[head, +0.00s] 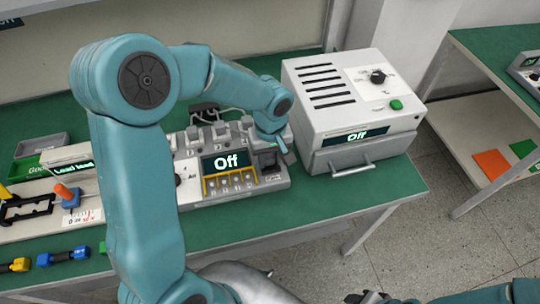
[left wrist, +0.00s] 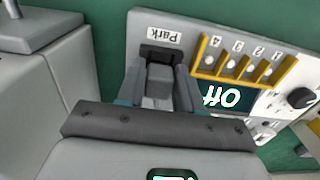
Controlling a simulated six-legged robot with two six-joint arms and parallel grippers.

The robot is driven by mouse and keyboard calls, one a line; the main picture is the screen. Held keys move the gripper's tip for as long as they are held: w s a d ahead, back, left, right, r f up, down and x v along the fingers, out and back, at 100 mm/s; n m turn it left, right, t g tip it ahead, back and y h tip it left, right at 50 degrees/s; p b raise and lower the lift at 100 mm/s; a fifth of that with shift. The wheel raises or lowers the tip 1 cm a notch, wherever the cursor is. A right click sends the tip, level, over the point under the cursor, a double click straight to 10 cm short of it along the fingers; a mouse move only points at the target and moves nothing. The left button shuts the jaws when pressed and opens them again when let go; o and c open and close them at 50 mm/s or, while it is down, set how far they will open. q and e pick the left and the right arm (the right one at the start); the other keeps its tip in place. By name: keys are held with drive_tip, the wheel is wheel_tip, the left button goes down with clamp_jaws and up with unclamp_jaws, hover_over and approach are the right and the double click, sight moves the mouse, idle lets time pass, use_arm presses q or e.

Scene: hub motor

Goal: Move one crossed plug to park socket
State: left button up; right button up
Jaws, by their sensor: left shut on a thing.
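The grey control panel has a display reading "Off" (head: 228,162) and a yellow-framed row of numbered sockets (head: 230,184). Its Park socket (left wrist: 160,52), with a dark opening, lies past the row's end, under the Park label (left wrist: 163,35) in the left wrist view. My left gripper (left wrist: 160,92) is shut on a grey plug (left wrist: 159,82), one finger on each side. The plug's far end meets the dark opening; how deep it sits cannot be told. In the head view the left gripper (head: 272,148) is at the panel's right end, hiding most of the plug.
A white box with a second "Off" display (head: 358,136) and a handle stands close right of the panel. A lead tester (head: 75,168), coloured plugs (head: 65,257) and a grey tray (head: 40,145) are at left.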

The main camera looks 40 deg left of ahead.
use_arm(q)
drive_tip(key=shift+f, duration=0.25)
drive_tip(key=o, duration=1.1)
wheel_tip(320, 180, up, 16)
drive_tip(key=shift+r, duration=0.2)
drive_tip(key=shift+w, duration=0.1)
